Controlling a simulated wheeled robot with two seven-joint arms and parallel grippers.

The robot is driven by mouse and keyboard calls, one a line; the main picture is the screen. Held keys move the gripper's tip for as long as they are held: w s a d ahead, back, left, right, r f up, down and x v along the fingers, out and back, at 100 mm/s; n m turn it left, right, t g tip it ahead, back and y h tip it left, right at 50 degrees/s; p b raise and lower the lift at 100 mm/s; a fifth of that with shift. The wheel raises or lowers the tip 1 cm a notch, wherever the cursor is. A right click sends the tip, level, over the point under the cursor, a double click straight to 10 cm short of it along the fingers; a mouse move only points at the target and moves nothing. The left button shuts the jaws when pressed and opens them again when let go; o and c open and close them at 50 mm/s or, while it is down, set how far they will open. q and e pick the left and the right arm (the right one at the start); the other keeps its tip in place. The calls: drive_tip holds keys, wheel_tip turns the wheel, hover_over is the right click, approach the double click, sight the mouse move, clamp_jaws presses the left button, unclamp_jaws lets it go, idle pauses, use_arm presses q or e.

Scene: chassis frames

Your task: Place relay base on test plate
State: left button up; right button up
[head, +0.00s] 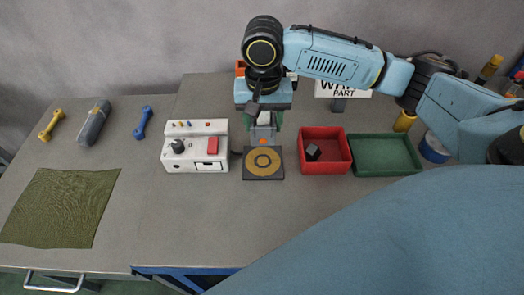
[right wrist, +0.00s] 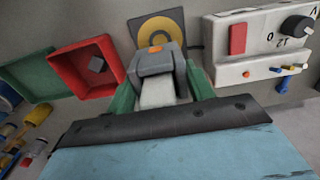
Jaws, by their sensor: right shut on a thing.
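The test plate (head: 250,174) is a dark square with a gold ring, lying on the bench right of the white test box. In the right wrist view the plate (right wrist: 136,57) is beyond the held part. My right gripper (head: 262,126) is shut on a grey block with an orange spot, which I take as the relay base (head: 262,133). In the right wrist view the relay base (right wrist: 155,62) sits between the green fingers. In the head view it is at the plate's back edge; its height above the plate is unclear. My left gripper is not in view.
The white test box (head: 195,156) with a knob and red button is close left of the plate. A red tray (head: 336,165) holding a dark block (head: 313,152) and a green tray (head: 385,155) are to the right. A green mat (head: 60,207) lies far left. The front bench is clear.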

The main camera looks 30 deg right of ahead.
wheel_tip(320, 180, down, 9)
drive_tip(key=shift+r+b, duration=0.15)
drive_tip(key=shift+b, duration=0.6)
drive_tip(key=shift+f, duration=0.2)
drive_tip(key=o, duration=1)
drive_tip(key=shift+f, duration=0.15)
drive_tip(key=shift+o, duration=0.2)
drive_tip(key=shift+r, duration=0.25)
wheel_tip(320, 180, up, 12)
drive_tip(key=shift+f+p, duration=0.1)
drive_tip(key=shift+p, duration=1)
